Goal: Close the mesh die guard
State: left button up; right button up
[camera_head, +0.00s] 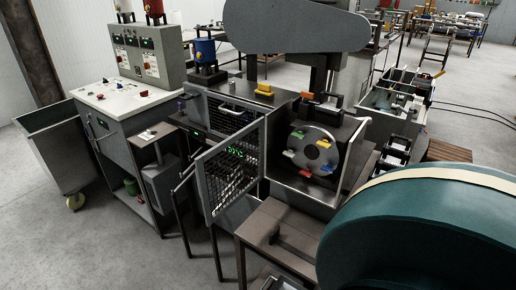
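The mesh die guard (230,171) is a grey-framed wire-mesh panel near the middle of the head view. It stands swung out from the machine, to the left of the round die face (316,149). The die face is a grey disc with coloured tabs around a dark centre, and it is uncovered. Green lit digits show through the mesh. Neither of my grippers can be made out in this view, and nothing is seen touching the guard.
A low dark table (275,228) stands in front of the die opening. A large teal rounded body (425,235) with a tan band fills the lower right. A control console (125,98) and grey bin (60,148) stand left. Floor at lower left is clear.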

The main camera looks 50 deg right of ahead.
aim_at(202, 175)
jog(key=i+j+z, duration=0.1)
jog(key=i+z, duration=0.2)
jog(key=z, duration=0.15)
jog(key=i+j+z, duration=0.15)
jog(key=z, duration=0.35)
jog(key=i+j+z, duration=0.55)
jog(key=z, duration=0.4)
jog(key=j+z, duration=0.45)
jog(key=i+j+z, duration=0.25)
jog(key=j+z, duration=0.55)
jog(key=j, duration=0.15)
